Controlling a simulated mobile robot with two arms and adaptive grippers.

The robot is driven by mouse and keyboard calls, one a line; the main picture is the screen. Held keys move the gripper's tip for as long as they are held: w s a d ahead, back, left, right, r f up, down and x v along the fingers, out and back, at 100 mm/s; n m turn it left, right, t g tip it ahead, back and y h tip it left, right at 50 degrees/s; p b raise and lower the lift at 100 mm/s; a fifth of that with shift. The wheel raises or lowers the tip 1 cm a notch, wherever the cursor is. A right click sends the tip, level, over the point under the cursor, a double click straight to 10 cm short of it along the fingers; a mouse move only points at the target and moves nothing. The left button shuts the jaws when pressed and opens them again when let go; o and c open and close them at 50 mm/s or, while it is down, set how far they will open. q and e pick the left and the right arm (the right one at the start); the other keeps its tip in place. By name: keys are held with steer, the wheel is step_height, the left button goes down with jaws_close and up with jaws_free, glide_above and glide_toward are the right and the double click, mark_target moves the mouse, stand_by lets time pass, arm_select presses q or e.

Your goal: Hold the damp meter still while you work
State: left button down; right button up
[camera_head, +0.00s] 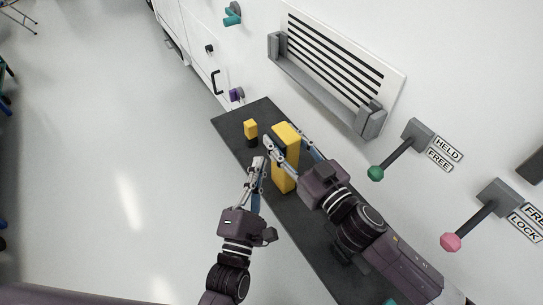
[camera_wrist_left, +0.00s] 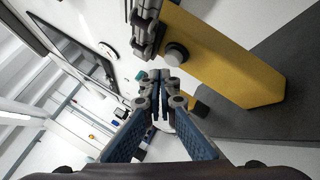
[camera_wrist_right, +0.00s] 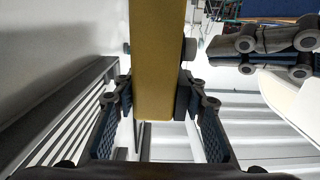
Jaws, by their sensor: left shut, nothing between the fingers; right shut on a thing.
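The damp meter, a tall yellow block (camera_head: 287,135), stands on the dark grey shelf (camera_head: 226,119). My right gripper (camera_head: 288,148) is shut around it, one finger on each side, and the block also fills the middle of the right wrist view (camera_wrist_right: 158,60). A round grey knob (camera_wrist_left: 177,54) sticks out of one face of the meter. My left gripper (camera_head: 260,163) is shut and empty, just left of the meter; in the left wrist view its closed fingertips (camera_wrist_left: 160,80) are close to the knob. I cannot tell whether they touch it.
A small yellow block with a black base (camera_head: 250,129) stands on the shelf left of the meter. On the white wall are a slatted vent (camera_head: 335,62), a green-knobbed lever (camera_head: 376,173) by HELD/FREE labels, and a pink-knobbed lever (camera_head: 451,242).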

arm_select(q)
steer(key=shift+w+d, duration=0.1)
steer(key=shift+w+d, duration=0.15)
steer(key=shift+d, duration=0.1)
steer(key=shift+w+d, duration=0.3)
steer(key=shift+d, duration=0.1)
stand_by(0.8)
steer(key=shift+a, duration=0.1)
steer(key=shift+s+a, duration=0.6)
steer(key=shift+a, duration=0.1)
steer(key=s+a, duration=0.1)
steer(key=a, duration=0.1)
steer(key=s+a, duration=0.2)
stand_by(0.5)
stand_by(0.5)
